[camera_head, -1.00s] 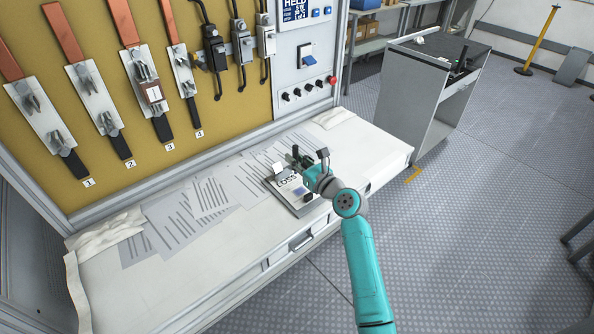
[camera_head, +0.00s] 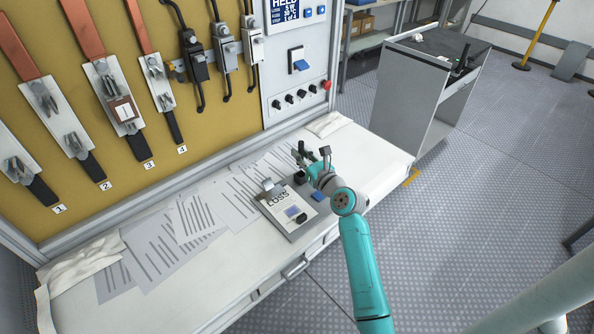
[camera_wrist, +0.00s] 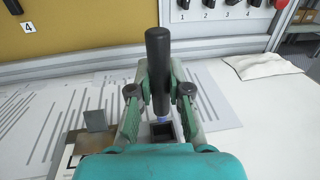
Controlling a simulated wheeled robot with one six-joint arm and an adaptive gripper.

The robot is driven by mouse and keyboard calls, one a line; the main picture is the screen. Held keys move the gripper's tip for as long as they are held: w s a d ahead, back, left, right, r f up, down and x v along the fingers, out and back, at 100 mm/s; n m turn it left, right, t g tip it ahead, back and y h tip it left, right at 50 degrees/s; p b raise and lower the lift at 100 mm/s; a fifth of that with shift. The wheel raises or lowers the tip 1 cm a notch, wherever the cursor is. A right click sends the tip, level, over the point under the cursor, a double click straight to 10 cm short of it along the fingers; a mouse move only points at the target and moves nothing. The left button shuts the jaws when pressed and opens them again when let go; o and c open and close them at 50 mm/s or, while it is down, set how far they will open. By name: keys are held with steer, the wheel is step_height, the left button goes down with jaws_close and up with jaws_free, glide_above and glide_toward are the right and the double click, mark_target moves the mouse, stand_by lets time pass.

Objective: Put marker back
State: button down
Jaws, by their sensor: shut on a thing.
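A black marker (camera_wrist: 158,72) is upright between the fingers of my gripper (camera_wrist: 160,92) in the wrist view. My gripper is shut on it, and its lower end shows a bluish tip. A dark square-topped holder (camera_wrist: 163,131) sits just below and beyond the tip. The fingers partly hide the lower marker, so I cannot tell whether the tip touches the holder.
Printed papers (camera_head: 180,235) cover the bench (camera_head: 375,160) left of the clipboard. A white cloth (camera_head: 328,124) lies at the back right and another cloth (camera_head: 80,265) at the left. A switch panel (camera_head: 297,75) rises behind. A grey cart (camera_head: 400,95) stands at the right.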

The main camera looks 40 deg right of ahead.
steer(key=shift+f, duration=3)
steer(key=shift+f, duration=0.1)
steer(key=c, duration=1.1)
jaws_free()
steer(key=s, duration=0.4)
steer(key=s+a, duration=0.1)
steer(key=s, duration=0.7)
steer(key=shift+a, duration=0.2)
steer(key=shift+s, duration=0.1)
